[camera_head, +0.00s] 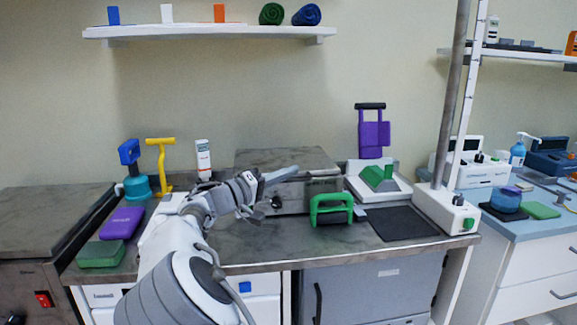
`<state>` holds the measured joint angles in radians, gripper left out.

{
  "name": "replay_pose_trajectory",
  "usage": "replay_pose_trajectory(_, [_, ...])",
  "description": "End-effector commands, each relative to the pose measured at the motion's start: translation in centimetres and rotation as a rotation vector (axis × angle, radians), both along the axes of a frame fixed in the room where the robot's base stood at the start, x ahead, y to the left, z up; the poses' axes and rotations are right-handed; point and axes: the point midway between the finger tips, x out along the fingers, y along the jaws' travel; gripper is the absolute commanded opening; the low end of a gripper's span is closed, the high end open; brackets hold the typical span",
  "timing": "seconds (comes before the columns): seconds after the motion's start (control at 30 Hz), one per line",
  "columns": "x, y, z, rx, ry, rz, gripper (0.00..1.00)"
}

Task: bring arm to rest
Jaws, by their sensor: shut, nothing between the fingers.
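My arm rises from the bottom of the head view and bends to the right over the counter (250,252). My gripper (290,174) is at its end, pointing right, shut and empty. It is in front of a grey metal box (265,158) at the back of the counter; I cannot tell the gap between them. A green handled tool (331,204) stands on the counter to the right of my gripper.
Left of my arm are a purple block (121,223), a green block (101,254), a blue tool (130,153) and a yellow handle (160,150). A white bottle (203,160) stands behind my arm. Right are a dark mat (402,223) and a pole (456,90).

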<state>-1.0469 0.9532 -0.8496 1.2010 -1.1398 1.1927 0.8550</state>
Motion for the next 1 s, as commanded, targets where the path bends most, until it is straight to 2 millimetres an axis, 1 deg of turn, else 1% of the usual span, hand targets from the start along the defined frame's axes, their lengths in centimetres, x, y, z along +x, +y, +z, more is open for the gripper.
replay_pose_trajectory(0.03, [-0.3,-3.8,-0.3,0.073,0.050,-0.053,0.00])
replay_pose_trajectory(0.07, [-0.6,-5.6,-0.6,0.111,0.081,-0.078,0.00])
replay_pose_trajectory(0.1, [-1.1,-7.7,-1.1,0.162,0.121,-0.108,0.00])
replay_pose_trajectory(0.2, [-2.8,-12.6,-2.5,0.295,0.214,-0.171,0.00])
replay_pose_trajectory(0.3, [-5.1,-16.4,-3.7,0.427,0.296,-0.215,0.00])
replay_pose_trajectory(0.37, [-6.6,-18.2,-4.5,0.505,0.342,-0.233,0.00])
replay_pose_trajectory(0.4, [-7.7,-19.2,-4.9,0.556,0.370,-0.241,0.00])
replay_pose_trajectory(0.47, [-9.3,-20.5,-5.4,0.634,0.408,-0.248,0.00])
replay_pose_trajectory(0.5, [-10.5,-21.2,-5.8,0.683,0.434,-0.249,0.00])
replay_pose_trajectory(0.57, [-12.2,-22.0,-6.2,0.756,0.466,-0.246,0.00])
replay_pose_trajectory(0.6, [-13.4,-22.4,-6.4,0.804,0.485,-0.242,0.00])
replay_pose_trajectory(0.67, [-15.3,-22.9,-6.6,0.872,0.511,-0.230,0.00])
replay_pose_trajectory(0.83, [-20.5,-23.2,-6.8,1.048,0.563,-0.173,0.00])
replay_pose_trajectory(1.0, [-25.7,-22.5,-6.6,1.188,0.588,-0.090,0.00])
